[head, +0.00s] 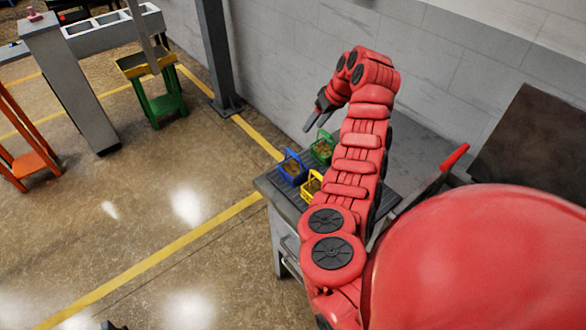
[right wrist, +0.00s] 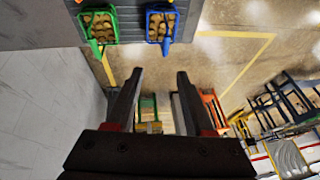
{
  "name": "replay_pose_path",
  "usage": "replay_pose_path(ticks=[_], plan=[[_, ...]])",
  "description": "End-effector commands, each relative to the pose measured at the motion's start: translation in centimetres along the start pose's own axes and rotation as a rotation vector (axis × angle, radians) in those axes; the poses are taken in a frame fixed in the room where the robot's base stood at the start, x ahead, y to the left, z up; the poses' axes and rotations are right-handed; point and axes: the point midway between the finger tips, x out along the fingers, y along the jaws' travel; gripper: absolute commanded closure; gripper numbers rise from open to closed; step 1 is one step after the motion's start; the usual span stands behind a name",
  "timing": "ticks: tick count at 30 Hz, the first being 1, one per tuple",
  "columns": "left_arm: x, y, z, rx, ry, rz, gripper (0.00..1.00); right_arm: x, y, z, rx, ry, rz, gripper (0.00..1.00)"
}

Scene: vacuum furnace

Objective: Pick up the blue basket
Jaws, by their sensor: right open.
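The blue basket (head: 292,167) stands upright on the left part of a grey cart top (head: 291,203), with brown contents inside. In the right wrist view the blue basket (right wrist: 161,24) is at the top, right of centre, beyond the fingertips. My right gripper (head: 316,122) is open and empty, up and to the right of the blue basket in the head view and apart from it. It also shows in the right wrist view (right wrist: 159,77), with its two fingers spread. My left gripper cannot be made out.
A green basket (head: 323,148) and a yellow basket (head: 311,186) stand close beside the blue one. A grey wall (head: 285,60) rises behind the cart. A dark post (head: 217,55) and a green stand (head: 160,98) are farther left. The floor left of the cart is clear.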

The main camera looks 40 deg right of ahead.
Motion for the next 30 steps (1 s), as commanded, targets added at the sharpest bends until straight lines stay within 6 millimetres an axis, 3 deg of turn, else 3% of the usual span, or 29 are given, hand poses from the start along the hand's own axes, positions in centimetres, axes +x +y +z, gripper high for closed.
replay_pose_path(ticks=[2,5,26,27,30], plan=[[-0.1,0.0,0.0,0.0,0.0,0.0,0.5,-0.5,-0.5,0.4,0.0,-0.012,-0.029,0.47],[-0.7,0.0,0.1,0.0,0.0,0.0,0.5,0.2,-0.5,0.8,-0.001,-0.021,-0.038,0.47],[-6.6,0.3,1.1,0.0,0.0,0.0,0.5,9.4,-0.9,0.8,0.0,-0.014,-0.037,0.47],[-5.4,0.3,0.9,0.0,-0.001,0.0,0.5,9.5,-1.2,0.5,0.0,-0.018,-0.04,0.47],[-4.9,0.2,0.8,0.0,0.0,0.0,0.5,10.7,-1.2,0.7,0.002,-0.02,-0.041,0.47]])
